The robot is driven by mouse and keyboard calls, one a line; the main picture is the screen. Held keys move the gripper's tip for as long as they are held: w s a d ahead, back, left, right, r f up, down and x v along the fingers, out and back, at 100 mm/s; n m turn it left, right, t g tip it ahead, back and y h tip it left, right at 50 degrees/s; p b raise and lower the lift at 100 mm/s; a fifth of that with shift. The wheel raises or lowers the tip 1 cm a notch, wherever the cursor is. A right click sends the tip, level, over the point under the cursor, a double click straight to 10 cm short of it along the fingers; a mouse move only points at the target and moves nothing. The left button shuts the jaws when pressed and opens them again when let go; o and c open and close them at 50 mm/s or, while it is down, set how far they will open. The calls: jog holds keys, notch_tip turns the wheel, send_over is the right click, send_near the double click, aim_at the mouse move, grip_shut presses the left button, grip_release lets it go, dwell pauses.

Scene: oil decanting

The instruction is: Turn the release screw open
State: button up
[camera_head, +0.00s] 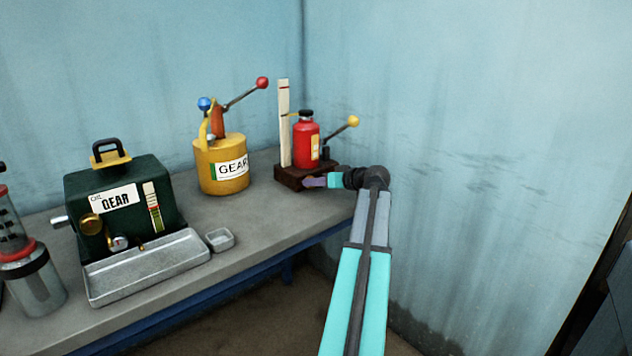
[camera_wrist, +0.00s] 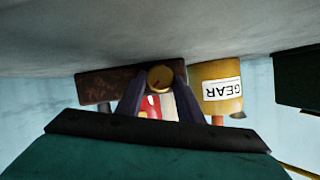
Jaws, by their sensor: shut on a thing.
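The release screw (camera_wrist: 160,78) shows in the wrist view as a round brass-yellow head at the dark brown base (camera_wrist: 100,87). My gripper (camera_wrist: 158,88) has one finger on each side of the screw head and is shut on it. In the head view my gripper (camera_head: 314,182) reaches the front of the brown base (camera_head: 289,179) from the right, and the screw is hidden there. A red bottle (camera_head: 305,146) with a black cap stands on the base, beside a tall pale upright strip (camera_head: 284,122) and a yellow-knobbed lever (camera_head: 344,127).
A yellow GEAR can (camera_head: 218,178) with a pump handle stands left of the base. Farther left are a green GEAR box (camera_head: 122,205), a metal tray (camera_head: 145,270), a small dish (camera_head: 220,240) and a metal canister (camera_head: 35,285). Blue walls close in behind and right.

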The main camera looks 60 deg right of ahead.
jog(key=shift+s+d+m+y, duration=0.1)
jog(key=shift+m+y, duration=0.3)
jog(key=shift+m, duration=0.4)
jog(key=o, duration=1.1)
jog(key=v, duration=0.9)
jog(key=p+v, duration=0.1)
jog(key=v, duration=0.3)
jog(key=shift+s+f, duration=0.15)
jog(key=shift+s, duration=0.35)
